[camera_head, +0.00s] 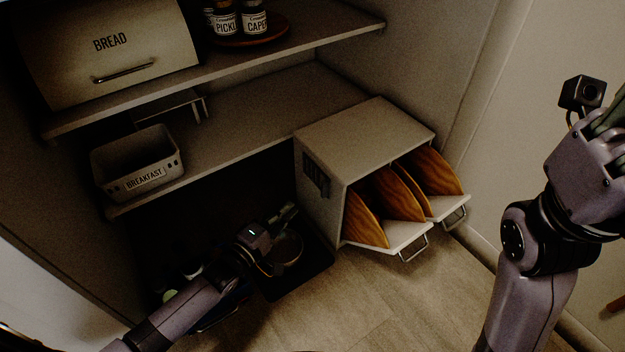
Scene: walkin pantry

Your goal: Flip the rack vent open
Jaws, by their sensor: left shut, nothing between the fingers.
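A pale box-shaped rack (378,136) stands on the floor at the right end of the shelves. Its front has tilted-out bins holding brown wooden boards or discs. A dark slatted vent (316,175) is on its left side face; how far its slats are turned is too dark to tell. My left gripper (289,211) is shut and empty, low in the dark space left of the rack. Its tips point toward the rack's side, below and left of the vent, seemingly apart from it. My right gripper (608,120) is at the upper right edge, partly cut off, far from the rack.
Above are shelves with a bread box (115,50), jars (238,20) on a round tray, and a breakfast bin (138,165). A round pan-like thing (288,248) sits on a dark mat under my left gripper. The floor (390,300) before the rack is clear.

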